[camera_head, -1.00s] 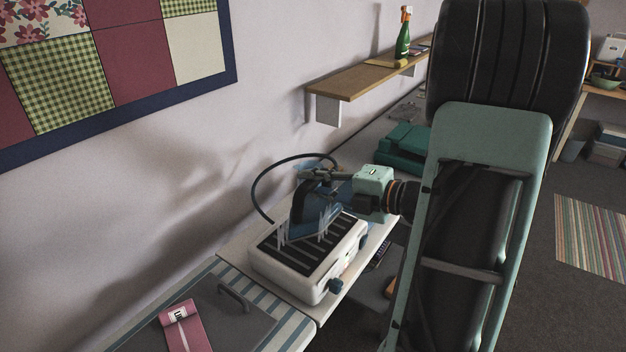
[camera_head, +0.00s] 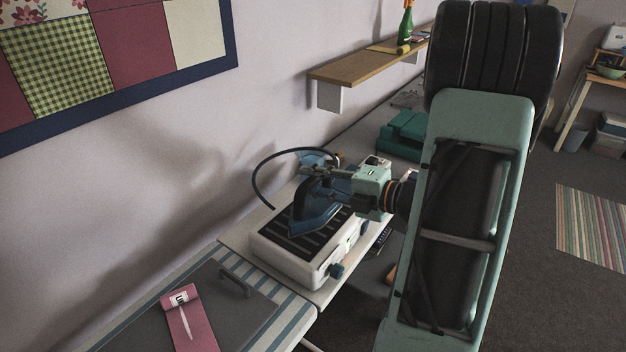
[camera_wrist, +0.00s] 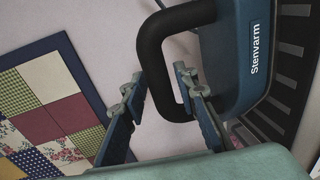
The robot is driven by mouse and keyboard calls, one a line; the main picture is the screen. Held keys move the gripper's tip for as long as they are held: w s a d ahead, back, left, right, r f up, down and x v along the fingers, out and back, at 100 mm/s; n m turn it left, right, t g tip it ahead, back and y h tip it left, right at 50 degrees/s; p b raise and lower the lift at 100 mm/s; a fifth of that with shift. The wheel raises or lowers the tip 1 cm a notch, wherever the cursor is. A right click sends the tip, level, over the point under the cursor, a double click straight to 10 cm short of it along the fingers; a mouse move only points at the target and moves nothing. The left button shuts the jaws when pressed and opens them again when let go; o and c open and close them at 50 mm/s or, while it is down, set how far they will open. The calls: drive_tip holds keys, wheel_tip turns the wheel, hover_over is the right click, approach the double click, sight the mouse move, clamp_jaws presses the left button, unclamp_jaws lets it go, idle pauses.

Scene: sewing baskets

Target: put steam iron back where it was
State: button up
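The steam iron (camera_head: 318,216) is blue with a dark looped handle. It rests on the ribbed black top of a white base station (camera_head: 290,263). My gripper (camera_head: 318,170) is at the iron's handle from the right. In the wrist view the black handle (camera_wrist: 153,65) passes between the two fingers of my gripper (camera_wrist: 160,78), which stand apart with a narrow gap beside it. The blue body (camera_wrist: 232,70) with the word Stenvarm shows on the right, next to the dark ribbed plate (camera_wrist: 285,75). The far side of the handle is partly hidden by my fingers.
A black hose (camera_head: 265,180) arches behind the iron. A striped ironing surface (camera_head: 285,318) with a pink item (camera_head: 188,318) lies at the front left. A green case (camera_head: 400,132) stands behind on the table. A wooden shelf (camera_head: 365,70) is on the wall above.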

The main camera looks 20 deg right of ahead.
drive_tip(key=shift+o, duration=0.3)
drive_tip(key=shift+r, duration=0.1)
drive_tip(key=shift+s+d+r, duration=0.1)
drive_tip(key=shift+s+d, duration=0.05)
drive_tip(key=v, duration=1.1)
drive_tip(key=shift+s, duration=0.3)
drive_tip(key=shift+d, duration=0.1)
